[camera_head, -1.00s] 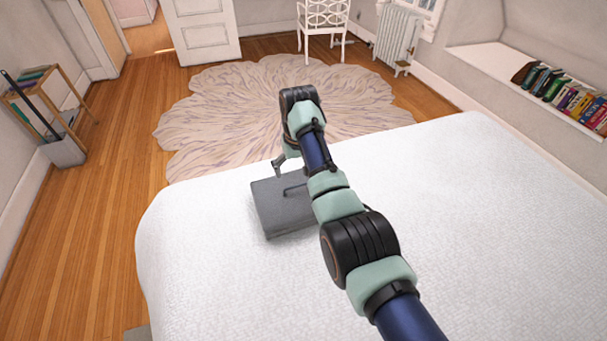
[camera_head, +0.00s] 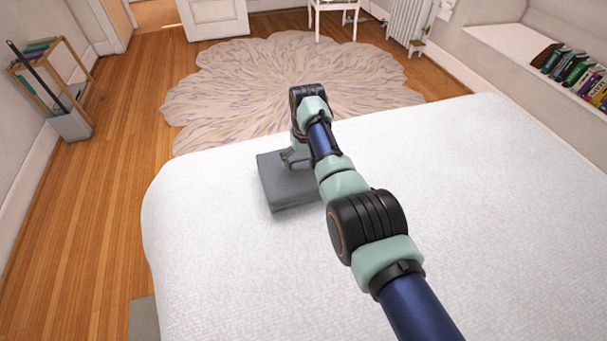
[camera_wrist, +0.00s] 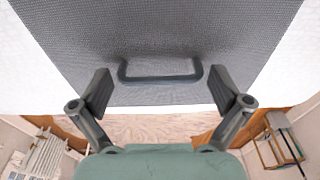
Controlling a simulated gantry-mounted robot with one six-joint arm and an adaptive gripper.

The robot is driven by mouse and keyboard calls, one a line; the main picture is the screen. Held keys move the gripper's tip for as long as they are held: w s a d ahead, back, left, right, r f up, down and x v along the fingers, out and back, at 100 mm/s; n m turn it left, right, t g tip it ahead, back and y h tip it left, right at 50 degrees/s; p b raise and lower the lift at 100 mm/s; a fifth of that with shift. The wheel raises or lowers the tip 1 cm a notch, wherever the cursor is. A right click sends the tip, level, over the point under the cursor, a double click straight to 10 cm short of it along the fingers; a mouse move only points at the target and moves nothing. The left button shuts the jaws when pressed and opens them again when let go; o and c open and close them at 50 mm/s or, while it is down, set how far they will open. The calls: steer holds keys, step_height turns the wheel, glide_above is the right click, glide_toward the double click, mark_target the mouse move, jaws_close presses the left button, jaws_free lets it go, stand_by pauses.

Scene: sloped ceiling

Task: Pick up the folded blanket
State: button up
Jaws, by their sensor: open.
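The folded blanket (camera_head: 284,188) is a flat dark grey block lying on the white bed, near its far edge. My arm hides its right part in the head view. In the wrist view the blanket (camera_wrist: 165,35) fills the upper middle, and a dark handle-like bar (camera_wrist: 160,79) stands out on it. My gripper (camera_head: 294,158) is over the blanket's far part. In the wrist view my gripper (camera_wrist: 161,93) is open, with one finger on each side of the bar and nothing between them but the bar. I cannot tell whether the fingers touch the blanket.
The white bed (camera_head: 230,270) is otherwise clear around the blanket. Beyond it lie a round patterned rug (camera_head: 300,68) and wooden floor. A shelf rack (camera_head: 55,75) stands at the left, and books (camera_head: 580,75) rest on the window ledge at the right.

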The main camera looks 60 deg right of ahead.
steer(key=c, duration=1.5)
step_height(320, 180, up, 20)
steer(key=p, duration=0.4)
